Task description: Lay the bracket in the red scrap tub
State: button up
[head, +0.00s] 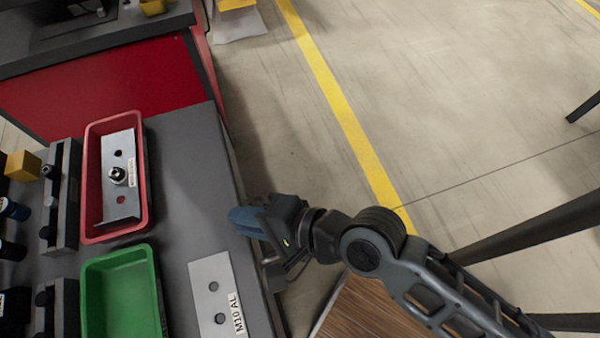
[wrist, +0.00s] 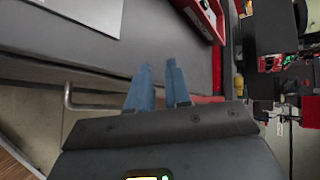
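The red tub (head: 87,190) stands on the grey bench at left. In it lies a grey metal bracket-like plate (head: 121,160) with holes and a small label, and a round metal fitting (head: 117,175) sits on it. A second flat grey plate (head: 205,275) with holes, labelled "M10 AL", lies on the bench right of the green tub. My gripper (head: 243,218) is at the bench's right edge, right of the red tub and above-right of the M10 AL plate. The wrist view shows its blue fingers (wrist: 160,88) apart with nothing between them. A pale plate corner (wrist: 85,10) and part of the red tub (wrist: 205,18) also show there.
A green tub (head: 87,300) stands in front of the red one, empty where visible. Dark fixtures (head: 62,195) and a yellow block (head: 22,166) line the left side. A red-fronted bench (head: 110,85) stands behind. Bare grey bench top (head: 185,160) lies right of the red tub.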

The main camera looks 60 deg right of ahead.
jog(key=s+d+r+n+t+h, duration=0.1)
jog(key=s+d+r+n, duration=0.4)
jog(key=s+n, duration=0.3)
jog(key=s+d+r+n+t+h, duration=0.1)
jog(key=s+d+r+n+h, duration=0.1)
jog(key=s+d+r+n, duration=0.3)
jog(key=s+n, duration=0.4)
jog(key=n, duration=0.1)
jog(key=shift+s+r+t, duration=0.3)
jog(key=shift+t, duration=0.1)
